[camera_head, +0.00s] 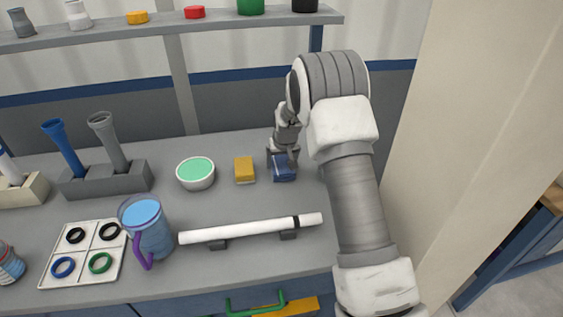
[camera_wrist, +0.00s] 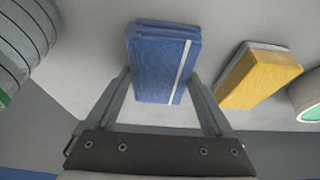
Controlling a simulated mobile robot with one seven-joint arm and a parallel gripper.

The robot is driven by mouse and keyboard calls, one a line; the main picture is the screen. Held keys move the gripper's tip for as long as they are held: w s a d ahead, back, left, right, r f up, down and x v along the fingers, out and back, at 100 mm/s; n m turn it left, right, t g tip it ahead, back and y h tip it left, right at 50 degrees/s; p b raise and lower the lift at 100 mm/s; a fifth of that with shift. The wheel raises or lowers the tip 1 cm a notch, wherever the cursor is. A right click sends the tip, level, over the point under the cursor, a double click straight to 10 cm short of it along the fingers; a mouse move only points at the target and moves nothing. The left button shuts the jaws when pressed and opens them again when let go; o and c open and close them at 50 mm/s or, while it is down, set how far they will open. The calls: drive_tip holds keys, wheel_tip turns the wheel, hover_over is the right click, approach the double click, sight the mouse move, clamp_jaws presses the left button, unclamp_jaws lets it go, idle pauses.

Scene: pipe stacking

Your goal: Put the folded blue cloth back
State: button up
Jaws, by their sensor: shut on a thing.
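The folded blue cloth (camera_head: 284,173) is at the right of the counter's back part, beside a yellow block. In the wrist view the blue cloth (camera_wrist: 161,62) has a white stripe and sits between the two fingers. My gripper (camera_head: 283,160) reaches down over the cloth from above, and in the wrist view my gripper (camera_wrist: 160,95) is shut on it. Its fingertips are partly hidden behind the cloth's sides. I cannot tell whether the cloth touches the counter.
A yellow block (camera_head: 244,170) and a white bowl with green contents (camera_head: 196,173) stand to the left. A white pipe (camera_head: 250,229) lies on supports in front. A blue jug (camera_head: 148,228), ring tray (camera_head: 84,254) and grey holder (camera_head: 105,181) are further left. A shelf (camera_head: 170,27) is above.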

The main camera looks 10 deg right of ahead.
drive_tip(key=shift+f, duration=0.25)
drive_tip(key=o, duration=0.9)
drive_tip(key=shift+r, duration=0.1)
